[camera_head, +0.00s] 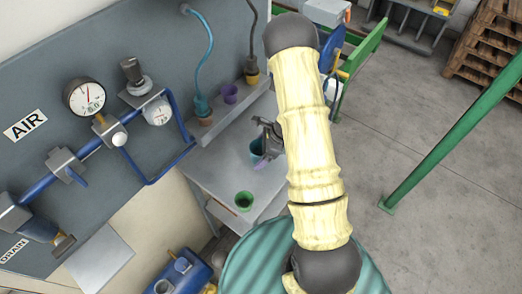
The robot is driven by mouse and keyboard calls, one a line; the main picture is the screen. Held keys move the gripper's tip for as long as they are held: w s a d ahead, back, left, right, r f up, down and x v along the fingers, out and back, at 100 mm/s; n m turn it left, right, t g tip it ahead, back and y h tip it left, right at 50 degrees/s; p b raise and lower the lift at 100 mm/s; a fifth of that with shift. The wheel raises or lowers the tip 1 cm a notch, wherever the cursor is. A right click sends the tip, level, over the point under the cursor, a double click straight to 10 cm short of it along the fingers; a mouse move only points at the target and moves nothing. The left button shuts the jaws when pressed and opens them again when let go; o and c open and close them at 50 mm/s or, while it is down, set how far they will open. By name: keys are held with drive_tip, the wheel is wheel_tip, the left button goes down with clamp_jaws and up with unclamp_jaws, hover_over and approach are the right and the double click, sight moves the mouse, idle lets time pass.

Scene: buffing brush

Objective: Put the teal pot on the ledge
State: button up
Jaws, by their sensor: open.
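The teal pot (256,146) stands on the grey work surface (215,165), partly hidden by my gripper and arm. A purple patch shows just below it; I cannot tell whether that is another pot. My gripper (264,143) is open at the pot's right side, with its dark fingers close to the rim. I cannot tell whether they touch it. The ledge (218,116) is a narrow raised grey shelf along the wall panel, behind the pot.
A purple pot (230,93) stands on the ledge, near the hose fittings (203,108). A green pot (244,201) stands nearer the front of the work surface. Gauges and blue pipes (95,145) stick out of the panel at left. A ribbed teal drum (250,265) is below.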

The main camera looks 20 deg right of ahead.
drive_tip(key=shift+r, duration=0.1)
drive_tip(key=shift+r+p, duration=0.15)
drive_tip(key=shift+p, duration=0.15)
drive_tip(key=b+v, duration=0.1)
drive_tip(key=v, duration=1)
drive_tip(key=shift+d+r, duration=0.2)
drive_tip(key=shift+r, duration=0.15)
drive_tip(key=shift+s, duration=0.15)
drive_tip(key=s+a+r+n+h, duration=0.3)
drive_tip(key=s+r+n, duration=0.2)
drive_tip(key=n, duration=0.5)
drive_tip(key=s+a+r+n+h, duration=0.2)
drive_tip(key=s+a+r+n, duration=0.2)
drive_tip(key=n, duration=0.7)
drive_tip(key=s+r, duration=0.2)
drive_tip(key=s, duration=0.1)
drive_tip(key=shift+s+n+t+h, duration=0.25)
drive_tip(key=shift+n+t+h, duration=0.05)
drive_tip(key=shift+t+h, duration=0.1)
